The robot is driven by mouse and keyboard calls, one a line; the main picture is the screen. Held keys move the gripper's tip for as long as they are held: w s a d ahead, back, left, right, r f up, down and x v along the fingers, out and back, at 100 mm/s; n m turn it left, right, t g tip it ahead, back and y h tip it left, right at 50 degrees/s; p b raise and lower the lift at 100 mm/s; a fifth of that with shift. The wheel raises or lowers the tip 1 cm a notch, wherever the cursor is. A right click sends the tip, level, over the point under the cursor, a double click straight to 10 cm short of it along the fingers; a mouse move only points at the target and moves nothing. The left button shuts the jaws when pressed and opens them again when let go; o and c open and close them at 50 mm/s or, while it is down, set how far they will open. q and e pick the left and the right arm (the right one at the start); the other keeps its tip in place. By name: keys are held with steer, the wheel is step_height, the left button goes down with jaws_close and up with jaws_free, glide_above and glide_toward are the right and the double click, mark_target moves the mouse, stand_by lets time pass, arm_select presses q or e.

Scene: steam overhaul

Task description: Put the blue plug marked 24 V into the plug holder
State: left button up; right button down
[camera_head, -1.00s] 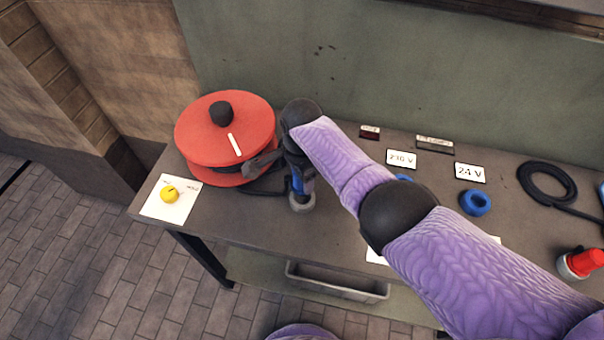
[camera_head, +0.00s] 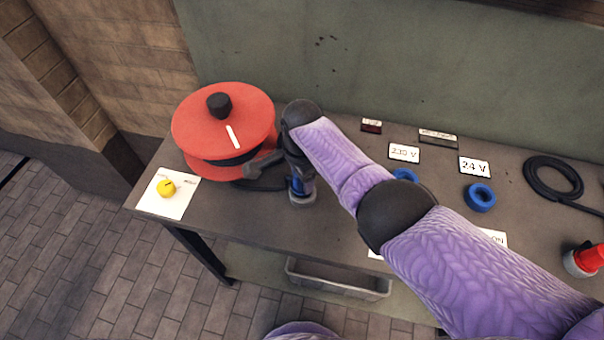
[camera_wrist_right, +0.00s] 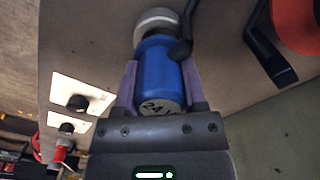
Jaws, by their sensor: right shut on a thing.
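My right gripper (camera_head: 298,174) is shut on the blue plug (camera_head: 296,190), over the table just right of the red reel. I cannot tell which thing is the plug holder. My left gripper is not in view.
The red cable reel (camera_head: 195,130) with a black knob stands at the table's left end, its dark handle close to my gripper. A yellow knob (camera_head: 166,188) sits on a white card. A coiled black cable (camera_head: 540,168) and a red plug (camera_head: 590,256) are at the right.

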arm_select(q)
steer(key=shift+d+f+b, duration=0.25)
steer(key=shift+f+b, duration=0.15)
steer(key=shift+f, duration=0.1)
arm_select(e)
steer(key=shift+f, duration=0.6)
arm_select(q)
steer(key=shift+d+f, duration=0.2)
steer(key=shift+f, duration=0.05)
arm_select(e)
steer(key=shift+f, duration=0.3)
arm_select(q)
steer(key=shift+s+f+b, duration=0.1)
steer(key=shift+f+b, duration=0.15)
steer(key=shift+b, duration=0.25)
arm_select(e)
steer(key=shift+f, duration=0.3)
